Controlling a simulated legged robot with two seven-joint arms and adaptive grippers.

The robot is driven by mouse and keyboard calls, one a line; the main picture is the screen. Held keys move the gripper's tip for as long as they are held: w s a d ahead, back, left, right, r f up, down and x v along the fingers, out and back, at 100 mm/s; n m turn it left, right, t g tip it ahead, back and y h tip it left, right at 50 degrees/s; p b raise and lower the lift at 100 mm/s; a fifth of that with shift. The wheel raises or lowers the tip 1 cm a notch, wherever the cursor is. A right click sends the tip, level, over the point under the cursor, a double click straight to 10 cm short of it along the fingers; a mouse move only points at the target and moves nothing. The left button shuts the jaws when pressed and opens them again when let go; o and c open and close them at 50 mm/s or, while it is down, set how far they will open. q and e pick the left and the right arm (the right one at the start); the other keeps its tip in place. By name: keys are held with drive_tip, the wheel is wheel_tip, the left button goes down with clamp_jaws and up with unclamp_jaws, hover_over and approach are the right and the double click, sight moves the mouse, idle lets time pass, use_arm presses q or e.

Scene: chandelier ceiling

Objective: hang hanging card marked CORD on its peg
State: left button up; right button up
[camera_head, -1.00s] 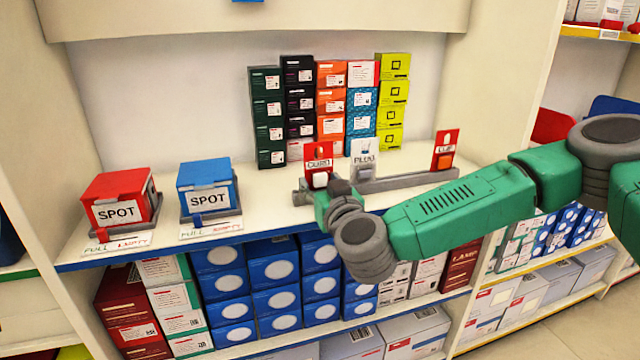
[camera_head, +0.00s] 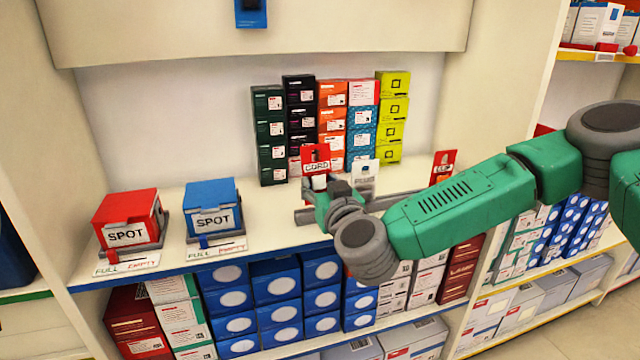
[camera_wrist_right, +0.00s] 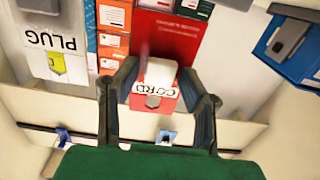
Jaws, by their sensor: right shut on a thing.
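The red hanging card marked CORD (camera_head: 316,154) is upright in my right gripper (camera_head: 324,188), just above the left part of the grey rack (camera_head: 396,197). In the right wrist view my right gripper (camera_wrist_right: 160,82) has its fingers on either side of the card's lower part, and the red card (camera_wrist_right: 190,42) shows its CORD label upside down. A white card marked PLUG (camera_head: 364,176) and another red card (camera_head: 442,166) stand in the rack. A blue card (camera_head: 251,14) hangs high on the back panel. No empty peg can be made out. My left gripper is not in view.
Stacked boxes (camera_head: 332,110) stand behind the rack. A red SPOT bin (camera_head: 127,208) and a blue SPOT bin (camera_head: 210,196) are at the left of the shelf. The overhanging panel (camera_head: 360,25) is above, with side walls left and right.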

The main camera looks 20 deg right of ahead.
drive_tip(key=s+r+p, duration=0.1)
drive_tip(key=s+p, duration=0.3)
drive_tip(key=s, duration=0.6)
drive_tip(key=shift+d+r, duration=0.25)
idle(0.7)
